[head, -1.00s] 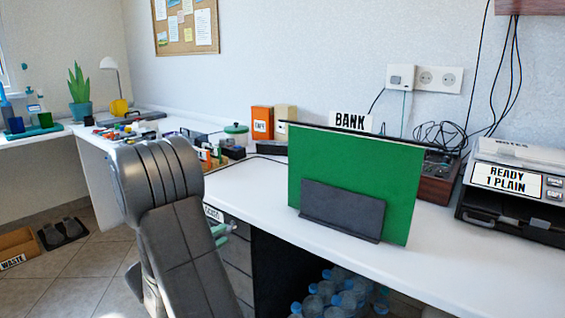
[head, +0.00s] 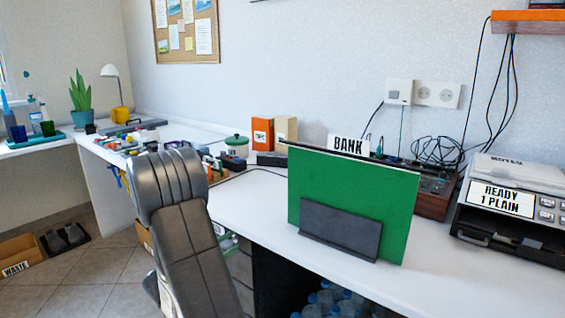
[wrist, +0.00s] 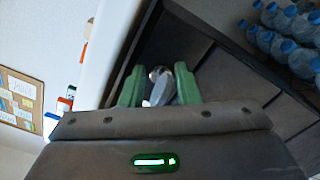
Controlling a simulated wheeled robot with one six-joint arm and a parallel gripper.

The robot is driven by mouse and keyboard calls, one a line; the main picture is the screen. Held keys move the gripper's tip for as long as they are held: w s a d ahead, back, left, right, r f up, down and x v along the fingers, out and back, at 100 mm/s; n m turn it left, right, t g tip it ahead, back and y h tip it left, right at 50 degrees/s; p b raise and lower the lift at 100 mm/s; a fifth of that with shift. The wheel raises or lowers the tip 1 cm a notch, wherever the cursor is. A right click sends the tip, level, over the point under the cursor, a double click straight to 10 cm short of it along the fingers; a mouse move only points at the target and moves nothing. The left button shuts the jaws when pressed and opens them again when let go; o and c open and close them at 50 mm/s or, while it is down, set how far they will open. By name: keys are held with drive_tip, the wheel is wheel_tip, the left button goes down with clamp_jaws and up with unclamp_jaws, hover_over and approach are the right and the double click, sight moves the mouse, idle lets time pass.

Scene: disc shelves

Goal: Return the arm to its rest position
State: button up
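My arm, a dark grey segmented limb, stands folded at the left centre of the head view, in front of the white desk (head: 255,205). My gripper (wrist: 160,88) shows in the wrist view as two green fingers set apart, so it is open. A small silvery-grey shape (wrist: 160,85) shows in the gap between them; I cannot tell whether it is near the fingers or behind them. In the head view the gripper is mostly hidden behind my arm, beside the desk's drawer front.
A green panel with a dark ledge (head: 352,210) stands at the desk front by the BANK sign (head: 348,145). A READY 1 PLAIN machine (head: 510,205) is at right. Bottles (head: 330,300) sit under the desk. A WASTE box (head: 20,258) is on the floor at left.

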drive_tip(key=shift+w+a+r+n+p, duration=0.1)
drive_tip(key=shift+r+n+p, duration=0.1)
drive_tip(key=shift+n+p, duration=1.15)
drive_tip(key=shift+r+n+p, duration=0.2)
drive_tip(key=shift+n+p, duration=0.55)
drive_tip(key=shift+p, duration=1.15)
drive_tip(key=shift+f+n+p, duration=0.1)
drive_tip(key=shift+n+p, duration=0.6)
drive_tip(key=shift+p, duration=0.15)
drive_tip(key=shift+f, duration=0.1)
